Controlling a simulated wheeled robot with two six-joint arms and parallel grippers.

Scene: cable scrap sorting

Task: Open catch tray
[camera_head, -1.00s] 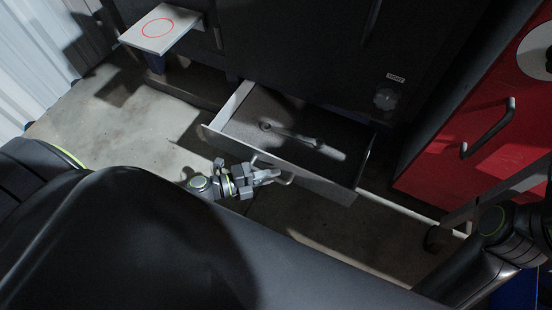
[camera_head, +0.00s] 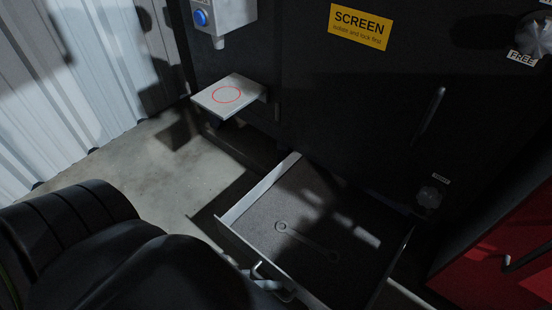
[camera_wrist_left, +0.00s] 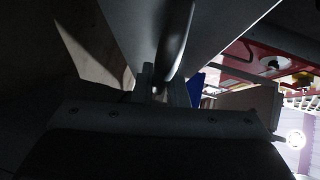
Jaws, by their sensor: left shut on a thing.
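The catch tray (camera_head: 265,188) is a shallow grey drawer pulled well out from the low part of the dark machine. The bar handle (camera_head: 257,268) is on the tray's front face. My left gripper (camera_head: 268,284) is at this handle, partly hidden by my own dark body. In the left wrist view my left gripper (camera_wrist_left: 160,88) is shut on the handle (camera_wrist_left: 176,45), beneath the tray's front panel (camera_wrist_left: 225,22). My right gripper is not in view.
A small shelf with a red ring (camera_head: 228,95) juts out at the upper left of the tray. A red cabinet (camera_head: 500,265) stands at the right. Concrete floor (camera_head: 150,165) is bare at the left.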

